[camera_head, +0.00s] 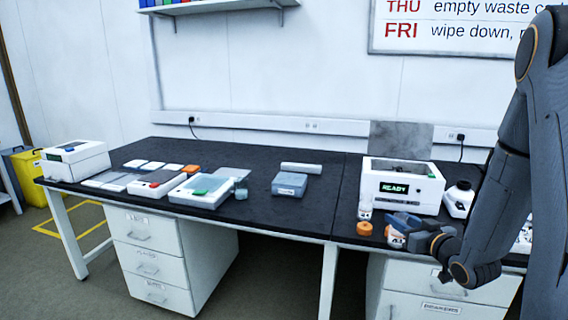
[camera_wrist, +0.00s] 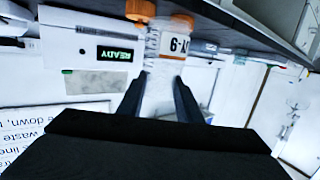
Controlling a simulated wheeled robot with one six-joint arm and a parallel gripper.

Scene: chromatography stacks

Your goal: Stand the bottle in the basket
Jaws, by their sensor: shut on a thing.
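My gripper (camera_head: 402,229) is over the front right of the bench, below the READY machine. In the wrist view my gripper (camera_wrist: 160,90) has its dark fingers on both sides of a clear bottle (camera_wrist: 162,72) and is shut on it. The bottle carries a white label with black letters and an orange edge. In the head view the bottle (camera_head: 396,240) is mostly hidden by my gripper; a small white and orange part shows. I cannot tell whether it touches the bench. I cannot pick out the basket in either view.
A white machine reading READY (camera_head: 425,188) stands behind my gripper. A small white container (camera_head: 365,212) and an orange round piece (camera_head: 364,229) are just left.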

